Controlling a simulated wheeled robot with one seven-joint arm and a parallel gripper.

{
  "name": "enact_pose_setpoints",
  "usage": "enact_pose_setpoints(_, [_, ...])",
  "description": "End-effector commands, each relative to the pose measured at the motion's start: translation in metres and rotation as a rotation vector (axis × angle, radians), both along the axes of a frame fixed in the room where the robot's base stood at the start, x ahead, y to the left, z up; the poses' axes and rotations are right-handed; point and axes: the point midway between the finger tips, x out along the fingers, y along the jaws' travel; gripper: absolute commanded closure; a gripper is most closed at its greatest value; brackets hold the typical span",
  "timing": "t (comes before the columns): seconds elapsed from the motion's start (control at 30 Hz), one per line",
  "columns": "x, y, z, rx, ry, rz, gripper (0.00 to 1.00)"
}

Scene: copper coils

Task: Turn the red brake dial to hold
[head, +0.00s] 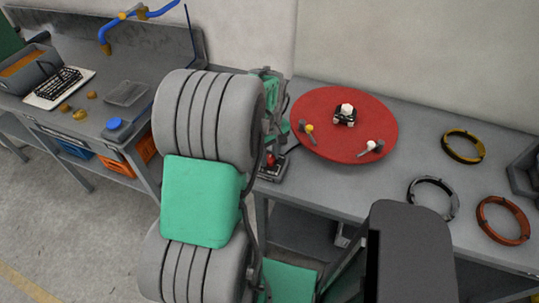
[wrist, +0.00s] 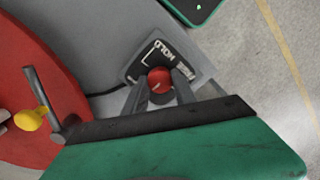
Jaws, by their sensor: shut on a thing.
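The red brake dial (wrist: 159,76) sits on a small dark plate (wrist: 147,58) with white lettering, upside down in the wrist view; one word reads HOLD. My gripper (wrist: 160,85) is shut on the dial, one finger on each side of it. In the head view the dial (head: 270,159) shows as a small red spot on its box (head: 273,173) at the bench's left edge, below my gripper. Which word the dial points at, I cannot tell.
A large red turntable (head: 318,103) with small posts and knobs stands close to the dial. Yellow (head: 463,146), grey (head: 433,198) and orange (head: 503,220) rings lie on the bench to the right.

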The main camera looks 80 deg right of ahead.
Motion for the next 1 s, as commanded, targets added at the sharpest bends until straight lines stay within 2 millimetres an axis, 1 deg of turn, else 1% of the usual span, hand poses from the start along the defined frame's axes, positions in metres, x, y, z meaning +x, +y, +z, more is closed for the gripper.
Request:
enact_pose_setpoints(0.17, [0.0001, -0.0003, 0.0003, -0.001, 0.0, -0.022, 1.0])
enact_pose_setpoints(0.37, [0.0001, -0.0006, 0.0001, -0.001, 0.0, -0.106, 1.0])
enact_pose_setpoints(0.57, [0.0001, -0.0006, -0.0003, -0.001, 0.0, -0.256, 1.0])
enact_pose_setpoints(1.0, [0.0, -0.0011, 0.0003, -0.002, -0.001, -0.672, 1.0])
